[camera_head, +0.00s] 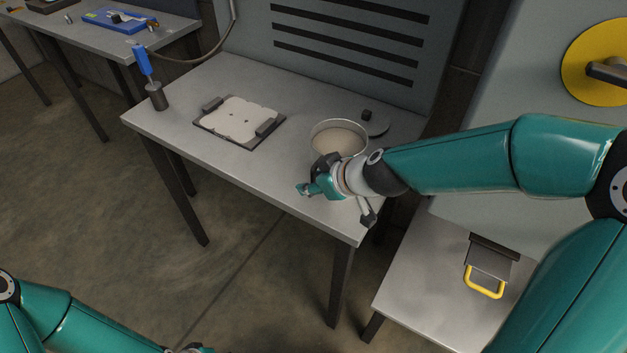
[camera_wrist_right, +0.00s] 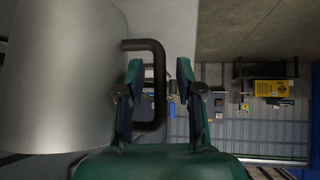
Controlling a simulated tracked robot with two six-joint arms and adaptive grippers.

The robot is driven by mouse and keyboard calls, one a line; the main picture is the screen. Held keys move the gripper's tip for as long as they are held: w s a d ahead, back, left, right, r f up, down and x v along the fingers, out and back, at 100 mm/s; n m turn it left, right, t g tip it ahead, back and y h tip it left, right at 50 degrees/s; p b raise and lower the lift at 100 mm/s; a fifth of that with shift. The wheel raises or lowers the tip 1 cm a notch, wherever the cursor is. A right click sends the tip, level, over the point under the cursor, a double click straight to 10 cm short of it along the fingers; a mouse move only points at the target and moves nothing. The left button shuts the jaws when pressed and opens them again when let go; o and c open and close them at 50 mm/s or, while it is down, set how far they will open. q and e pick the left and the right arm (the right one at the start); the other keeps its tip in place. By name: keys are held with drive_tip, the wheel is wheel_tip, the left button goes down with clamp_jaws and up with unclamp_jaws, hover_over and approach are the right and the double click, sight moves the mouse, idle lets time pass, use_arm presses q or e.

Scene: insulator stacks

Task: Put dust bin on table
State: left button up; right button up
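A round, open, pale metal bin (camera_head: 338,124), which I take to be the dust bin, stands upright at the right part of the grey table (camera_head: 240,85). In the right wrist view the bin (camera_wrist_right: 60,75) fills the left side, with its black bar handle (camera_wrist_right: 160,75) beside it. My right gripper (camera_head: 313,178) is at the bin's near side. In the wrist view my right gripper's fingers (camera_wrist_right: 158,72) are apart, with the handle's upright bar between them. I cannot tell whether they touch it.
A dark-framed plate (camera_head: 240,118) lies mid-table, and a blue-handled tool stands in a dark holder (camera_head: 156,96) at the left corner. A round lid-like piece (camera_head: 374,122) lies behind the bin. A yellow-handled box (camera_head: 490,268) is on the lower surface at right.

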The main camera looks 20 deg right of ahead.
drive_tip(key=p+v, duration=0.5)
drive_tip(key=v, duration=0.7)
drive_tip(key=shift+s, duration=0.1)
